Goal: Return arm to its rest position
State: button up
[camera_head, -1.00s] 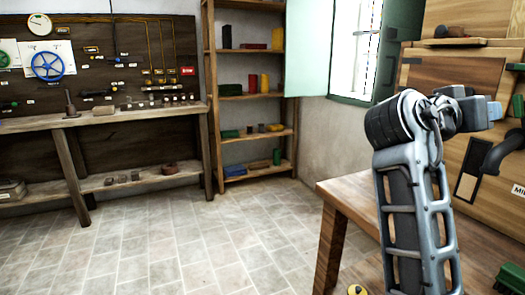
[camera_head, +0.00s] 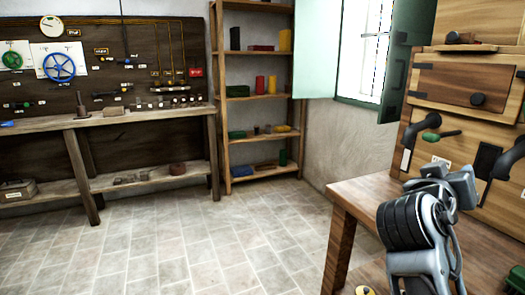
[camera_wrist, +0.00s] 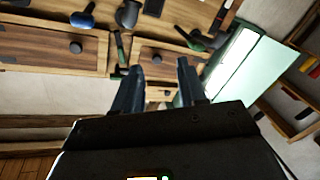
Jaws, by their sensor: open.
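My gripper (camera_wrist: 158,85) shows in the wrist view with its two dark fingers apart and nothing between them. In the head view my arm stands folded at the lower right, in front of the wooden table (camera_head: 352,215); the fingers cannot be made out there. In the wrist view the wooden cabinet (camera_wrist: 45,50), with its drawers and dark knobs, lies beyond the fingers and apart from them.
The wooden cabinet front with handles (camera_head: 465,85) stands at the right. A green shutter (camera_head: 397,70) hangs by the window. A shelf rack (camera_head: 257,141) and a workbench (camera_head: 130,118) line the back wall. The tiled floor (camera_head: 190,240) is clear.

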jog(key=s+a+f+n+t+y+p, duration=0.1)
jog(key=s+a+f+n+t+y, duration=0.2)
jog(key=f, duration=0.4)
jog(key=s+a+f+n+y+p, duration=0.1)
jog(key=s+a+f+n+y, duration=0.2)
jog(key=s+f, duration=0.3)
jog(key=s+a+f+n+t+y+p, duration=0.1)
jog(key=s+a+f+y, duration=0.15)
jog(key=s, duration=0.25)
jog(key=s+a+f+n+y+p, duration=0.1)
jog(key=s+a+f+y, duration=0.1)
jog(key=s+f, duration=0.25)
jog(key=s+a+r+m+y+p, duration=0.1)
jog(key=s+r, duration=0.3)
jog(key=s, duration=0.8)
jog(key=s+a+r+m+y+p, duration=0.2)
jog(key=s+a+r+y, duration=0.1)
jog(key=s, duration=1)
jog(key=shift+s+a+r+p, duration=0.35)
jog(key=shift+a+r, duration=0.3)
jog(key=shift+r, duration=0.25)
